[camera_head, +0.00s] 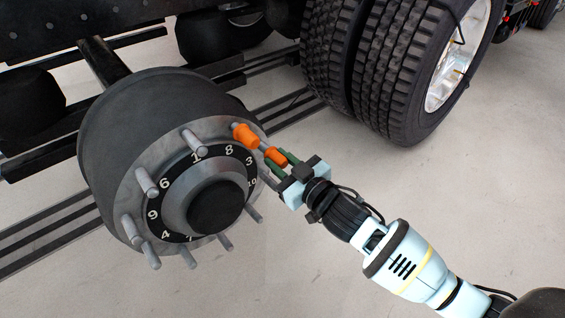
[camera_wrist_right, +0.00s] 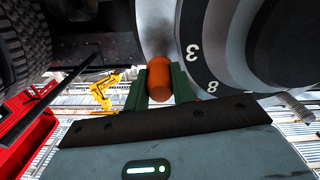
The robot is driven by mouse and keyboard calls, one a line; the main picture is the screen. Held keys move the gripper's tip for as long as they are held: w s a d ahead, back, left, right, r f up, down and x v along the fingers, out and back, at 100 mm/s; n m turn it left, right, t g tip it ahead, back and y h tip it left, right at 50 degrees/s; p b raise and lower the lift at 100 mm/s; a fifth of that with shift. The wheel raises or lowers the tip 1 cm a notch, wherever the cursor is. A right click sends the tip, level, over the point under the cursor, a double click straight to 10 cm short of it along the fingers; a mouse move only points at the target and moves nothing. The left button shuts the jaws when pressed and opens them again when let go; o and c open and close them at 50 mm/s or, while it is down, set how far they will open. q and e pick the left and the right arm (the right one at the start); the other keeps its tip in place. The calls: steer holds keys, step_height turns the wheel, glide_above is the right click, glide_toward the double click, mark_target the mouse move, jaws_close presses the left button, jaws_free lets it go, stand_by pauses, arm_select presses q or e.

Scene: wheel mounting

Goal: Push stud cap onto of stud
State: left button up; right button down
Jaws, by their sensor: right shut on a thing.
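The wheel hub (camera_head: 172,130) has several bare grey studs (camera_head: 195,142) around a black ring (camera_head: 180,165) with white numbers. One orange stud cap (camera_head: 245,136) sits at a stud position near the number 8. My right gripper (camera_head: 277,163) is shut on a second orange stud cap (camera_head: 275,156), out in front of the hub near the number 3. In the right wrist view this held cap (camera_wrist_right: 159,79) is between the green fingers, its far end toward the hub face. I cannot tell whether it touches a stud. My left gripper is out of view.
Double black tires (camera_head: 395,65) with a silver rim stand at the back right. Dark frame beams (camera_head: 95,60) run behind the hub. The pale floor (camera_head: 300,270) is clear in front. A yellow robot arm (camera_wrist_right: 104,90) shows far off in the right wrist view.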

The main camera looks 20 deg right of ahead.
steer(key=shift+w+a, duration=0.25)
steer(key=shift+w, duration=0.45)
steer(key=c, duration=1.1)
jaws_free()
steer(key=shift+p+v, duration=1.15)
steer(key=shift+v, duration=2.8)
steer(key=shift+r, duration=0.1)
